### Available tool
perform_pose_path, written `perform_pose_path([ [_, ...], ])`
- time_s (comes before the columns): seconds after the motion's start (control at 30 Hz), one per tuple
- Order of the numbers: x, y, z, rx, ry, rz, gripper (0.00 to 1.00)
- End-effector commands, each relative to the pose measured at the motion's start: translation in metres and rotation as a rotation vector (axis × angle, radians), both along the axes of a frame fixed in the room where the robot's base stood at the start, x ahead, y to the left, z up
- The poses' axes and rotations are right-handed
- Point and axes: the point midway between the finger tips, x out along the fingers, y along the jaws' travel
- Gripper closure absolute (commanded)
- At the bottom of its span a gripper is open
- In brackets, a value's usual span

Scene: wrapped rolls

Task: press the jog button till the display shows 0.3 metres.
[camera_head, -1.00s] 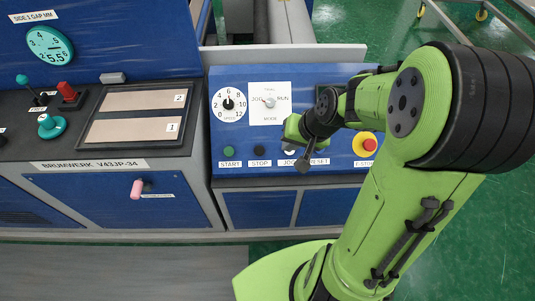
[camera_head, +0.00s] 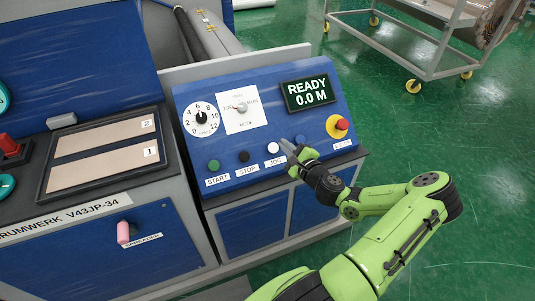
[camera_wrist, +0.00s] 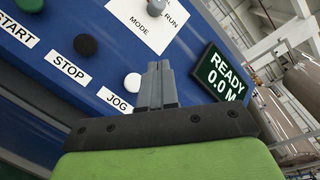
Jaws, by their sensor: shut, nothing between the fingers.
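The jog button (camera_head: 273,148) is a white round knob above its JOG label on the blue sloped panel. In the wrist view the jog button (camera_wrist: 133,82) sits just left of my fingertips. My gripper (camera_head: 288,146) is shut and empty, its tips close to the right of the button; I cannot tell whether they touch it. It also shows in the wrist view (camera_wrist: 157,66). The display (camera_head: 307,94) reads READY 0.0 M, and the same display (camera_wrist: 220,75) shows in the wrist view. The mode switch (camera_head: 240,107) has JOG and RUN positions; its pointer seems turned toward JOG.
A green start button (camera_head: 213,165) and a black stop button (camera_head: 243,157) are left of the jog button. A red emergency stop (camera_head: 341,124) on yellow is to the right. A speed dial (camera_head: 201,118) is above. A wheeled cart (camera_head: 428,50) stands behind on green floor.

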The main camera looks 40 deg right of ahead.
Motion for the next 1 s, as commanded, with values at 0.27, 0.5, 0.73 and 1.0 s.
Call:
perform_pose_path([
  [0.27, 0.004, 0.001, -0.004, -0.004, 0.003, 0.006, 1.0],
  [0.5, 0.024, -0.005, -0.033, -0.006, 0.005, 0.007, 1.0],
  [0.73, 0.044, -0.011, -0.057, -0.005, 0.006, 0.007, 1.0],
  [1.0, 0.055, -0.014, -0.068, -0.004, 0.005, 0.008, 1.0],
])
